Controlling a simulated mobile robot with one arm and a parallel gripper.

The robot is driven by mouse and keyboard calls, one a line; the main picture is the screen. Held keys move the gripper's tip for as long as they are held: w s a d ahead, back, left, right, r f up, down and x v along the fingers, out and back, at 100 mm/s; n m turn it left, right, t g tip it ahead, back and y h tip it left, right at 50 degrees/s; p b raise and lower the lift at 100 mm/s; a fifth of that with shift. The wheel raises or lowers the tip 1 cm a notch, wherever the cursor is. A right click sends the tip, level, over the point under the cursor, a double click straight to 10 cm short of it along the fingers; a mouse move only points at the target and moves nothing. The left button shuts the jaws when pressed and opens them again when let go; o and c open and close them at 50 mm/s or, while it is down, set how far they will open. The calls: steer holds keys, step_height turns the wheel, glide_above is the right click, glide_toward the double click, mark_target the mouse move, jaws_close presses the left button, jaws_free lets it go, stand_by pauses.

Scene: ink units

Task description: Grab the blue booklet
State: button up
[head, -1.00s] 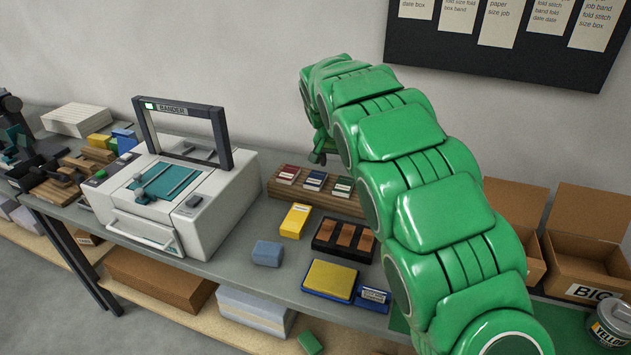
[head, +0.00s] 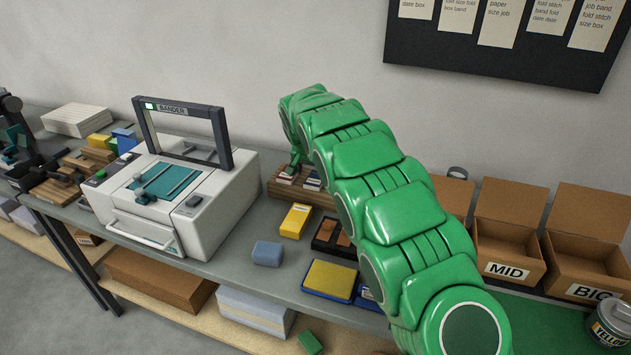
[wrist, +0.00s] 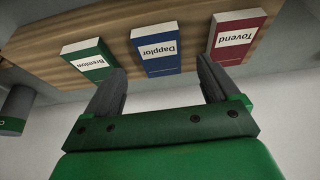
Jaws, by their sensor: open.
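The blue booklet (wrist: 156,68), with a white label reading "Dapplor", lies in the wrist view between a green booklet (wrist: 88,61) and a red booklet (wrist: 233,44) on a wooden board. In the head view the blue booklet (head: 313,182) shows just right of my gripper (head: 294,168). My gripper, also in the wrist view (wrist: 160,66), is open and empty. Its fingers point toward the row, with the blue booklet lined up between them, not visibly gripped. The green booklet is hidden by my arm in the head view.
The white bander (head: 170,195) stands left of the board. Open cardboard boxes (head: 508,250) stand at right.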

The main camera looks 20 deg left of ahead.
mark_target(315, 179)
steer(key=x, duration=0.4)
steer(key=c, duration=1.2)
steer(key=shift+o, duration=0.2)
steer(key=shift+r, duration=0.1)
